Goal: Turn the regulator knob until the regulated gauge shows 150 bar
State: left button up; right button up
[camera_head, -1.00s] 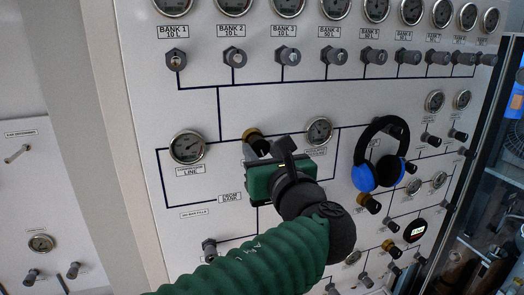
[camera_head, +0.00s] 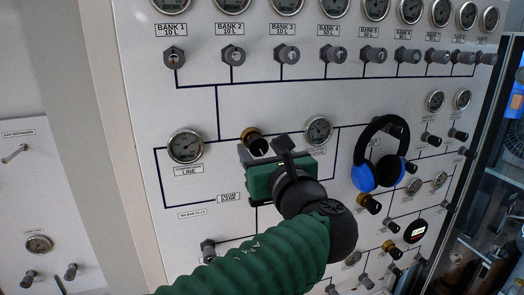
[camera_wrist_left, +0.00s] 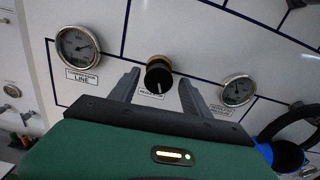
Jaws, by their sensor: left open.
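The regulator knob (camera_head: 256,143) is black with a brass collar and sticks out of the white panel. It also shows in the left wrist view (camera_wrist_left: 159,76), with a white mark on its face. My left gripper (camera_head: 266,148) is open, its two fingers on either side of the knob in the wrist view, seemingly apart from it. The gauge to the knob's right (camera_head: 318,131) appears to be the regulated gauge; it also shows in the left wrist view (camera_wrist_left: 237,90). Its label and reading are too small to read. My right gripper is not in view.
The compressor line gauge (camera_head: 186,146) is left of the knob. Blue and black ear defenders (camera_head: 379,153) hang on the panel to the right. A row of bank valves (camera_head: 233,57) runs above, and more knobs (camera_head: 390,249) lie below right.

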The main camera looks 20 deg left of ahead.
pick_arm(q)
jog(key=shift+s, duration=0.1)
jog(key=shift+s+d+f+b, duration=0.1)
jog(key=shift+s+d+b, duration=0.15)
jog(key=shift+s+b, duration=0.05)
jog(key=b+v, duration=0.4)
jog(key=v, duration=1.2)
jog(key=shift+w, duration=0.15)
jog(key=shift+d, duration=0.1)
dwell(1.0)
